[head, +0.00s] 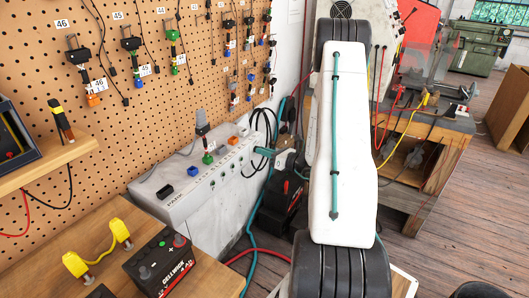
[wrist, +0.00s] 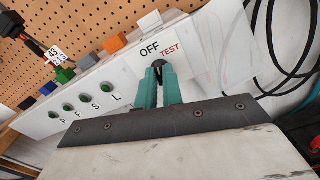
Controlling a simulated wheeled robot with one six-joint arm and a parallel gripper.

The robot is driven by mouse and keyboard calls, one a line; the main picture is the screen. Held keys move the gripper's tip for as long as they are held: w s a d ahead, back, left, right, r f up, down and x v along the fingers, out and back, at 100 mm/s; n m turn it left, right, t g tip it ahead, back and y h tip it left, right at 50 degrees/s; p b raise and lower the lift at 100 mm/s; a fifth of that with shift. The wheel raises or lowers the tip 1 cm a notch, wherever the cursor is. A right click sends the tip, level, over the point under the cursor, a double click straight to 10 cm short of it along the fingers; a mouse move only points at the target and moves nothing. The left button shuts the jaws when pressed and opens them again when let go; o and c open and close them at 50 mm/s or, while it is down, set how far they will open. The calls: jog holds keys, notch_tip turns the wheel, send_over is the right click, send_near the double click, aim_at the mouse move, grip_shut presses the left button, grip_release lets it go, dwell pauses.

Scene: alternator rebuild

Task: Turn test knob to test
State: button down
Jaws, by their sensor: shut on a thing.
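The test knob (wrist: 158,63) is a small dark knob on the front face of the grey tester box (head: 172,205), just below the printed words OFF and TEST. My gripper (wrist: 160,70) has teal fingers, and they are shut on the knob from both sides. The fingers cover most of the knob, so I cannot tell which word it points to. In the head view my gripper (head: 266,152) reaches the right end of the box's front, and the knob is hidden there.
Green buttons (wrist: 82,107) line the box front, with coloured connectors (wrist: 113,43) on its top. Black cables (head: 262,122) hang at the box's right end. A battery (head: 162,262) and a yellow handled part (head: 98,250) are on the wooden bench in front. A pegboard (head: 150,90) stands behind.

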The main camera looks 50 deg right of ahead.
jog(key=m, duration=0.8)
jog(key=shift+d+f+m, duration=0.1)
jog(key=shift+m, duration=0.6)
jog(key=c, duration=1.5)
grip_release()
jog(key=shift+c, duration=0.2)
jog(key=s+d, duration=0.1)
jog(key=s, duration=0.6)
jog(key=shift+s+d, duration=0.25)
jog(key=shift+s, duration=0.05)
